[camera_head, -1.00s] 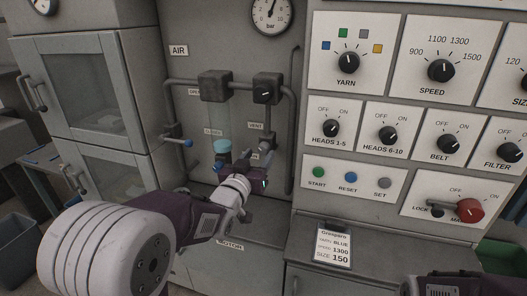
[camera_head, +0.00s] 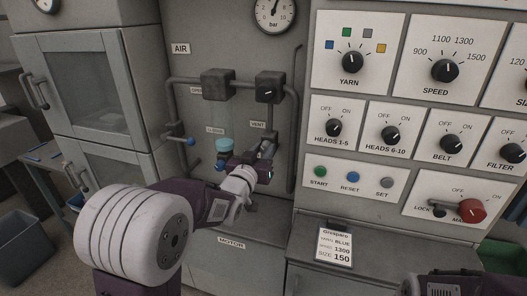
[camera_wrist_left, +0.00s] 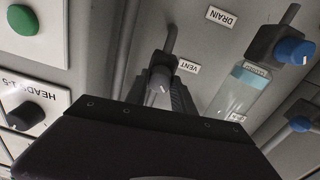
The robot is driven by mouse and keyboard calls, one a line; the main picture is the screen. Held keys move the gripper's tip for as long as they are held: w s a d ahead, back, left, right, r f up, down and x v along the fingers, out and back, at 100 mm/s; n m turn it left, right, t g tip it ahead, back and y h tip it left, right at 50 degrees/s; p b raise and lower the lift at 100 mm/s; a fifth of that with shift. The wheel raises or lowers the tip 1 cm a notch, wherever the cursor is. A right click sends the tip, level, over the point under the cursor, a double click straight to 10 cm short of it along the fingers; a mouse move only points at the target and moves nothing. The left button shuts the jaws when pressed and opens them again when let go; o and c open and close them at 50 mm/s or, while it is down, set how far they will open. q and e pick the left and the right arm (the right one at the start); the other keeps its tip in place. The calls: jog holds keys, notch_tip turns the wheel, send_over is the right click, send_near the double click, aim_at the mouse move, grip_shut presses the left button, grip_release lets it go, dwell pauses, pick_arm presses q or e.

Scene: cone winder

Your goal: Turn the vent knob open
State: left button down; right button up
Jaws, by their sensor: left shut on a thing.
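The vent knob (camera_wrist_left: 160,84) is a small dark knob with a pale pointer mark, on a valve below a grey pipe, beside the VENT label (camera_wrist_left: 189,66) in the left wrist view. In the head view the VENT label (camera_head: 258,125) shows on the panel, with the knob mostly hidden behind my gripper. My left gripper (camera_head: 267,147) reaches up to the valve and is shut on the knob. Its dark fingers (camera_wrist_left: 178,98) show at the knob in the wrist view. How far the knob is turned is hard to tell.
Pipes and a pressure gauge (camera_head: 274,15) are above. The control panel with the START button (camera_head: 320,172) is to the right.

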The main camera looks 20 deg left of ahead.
pick_arm(q)
jog(key=m+b, duration=0.2)
jog(key=m, duration=0.1)
jog(key=m+b, duration=0.3)
jog(key=shift+d+f, duration=0.1)
jog(key=shift+f, duration=0.1)
jog(key=shift+d+m+g+y+b, duration=0.1)
jog(key=shift+m+g+y+b, duration=0.2)
jog(key=shift+m+b, duration=4.8)
jog(key=shift+r, duration=0.1)
jog(key=c, duration=1.1)
grip_release()
jog(key=shift+o, duration=0.2)
